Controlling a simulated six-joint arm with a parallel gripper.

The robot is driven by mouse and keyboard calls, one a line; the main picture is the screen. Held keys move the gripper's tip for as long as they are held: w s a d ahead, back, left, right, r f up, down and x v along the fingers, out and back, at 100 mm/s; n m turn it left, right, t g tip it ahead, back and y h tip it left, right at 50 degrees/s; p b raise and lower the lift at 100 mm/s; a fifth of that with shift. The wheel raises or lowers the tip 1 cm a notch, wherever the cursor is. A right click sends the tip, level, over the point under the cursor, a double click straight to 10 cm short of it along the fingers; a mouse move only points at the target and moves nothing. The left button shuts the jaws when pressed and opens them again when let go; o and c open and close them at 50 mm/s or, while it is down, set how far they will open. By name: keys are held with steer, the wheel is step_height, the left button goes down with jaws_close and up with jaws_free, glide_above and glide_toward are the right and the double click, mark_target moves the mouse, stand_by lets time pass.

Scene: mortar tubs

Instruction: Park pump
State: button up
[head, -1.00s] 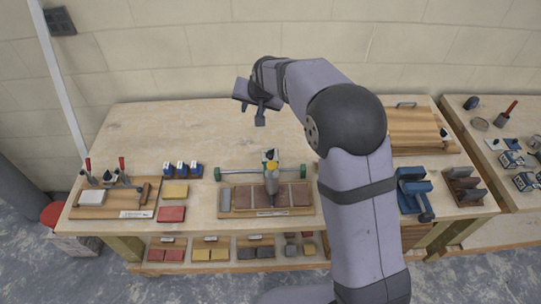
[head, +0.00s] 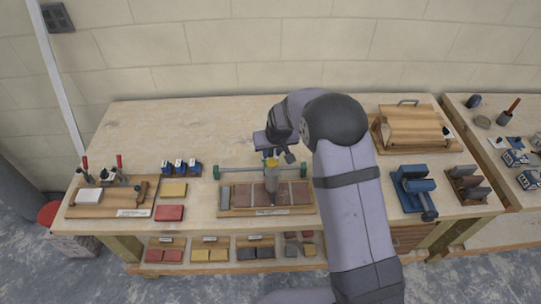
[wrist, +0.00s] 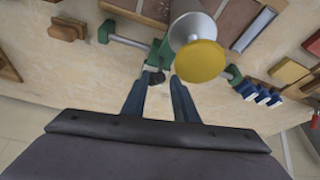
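A grey tapered body with a round yellow top (head: 272,178), which seems to be the pump, stands upright at the wood rack of tiles (head: 240,213). In the wrist view its yellow top (wrist: 200,61) is large and close, just beyond my fingertips. Behind it in the head view is a metal bar (head: 240,170) with green end pieces; a green piece (wrist: 157,57) shows between and beyond my fingers in the wrist view. My gripper (wrist: 160,84) is open and empty, its two fingers apart. In the head view my gripper (head: 289,157) is behind the yellow top, partly hidden by my wrist.
A board with red-handled tools (head: 105,195), blue-and-white packs (head: 181,167) and yellow and red blocks (head: 172,200) lie at left. A blue vise (head: 413,188) and a wooden slatted box (head: 412,130) are at right. The table's back left (head: 170,125) is clear.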

mark_target(271, 155)
steer(key=shift+p+x, duration=1.1)
steer(key=shift+x, duration=1.6)
jaws_close()
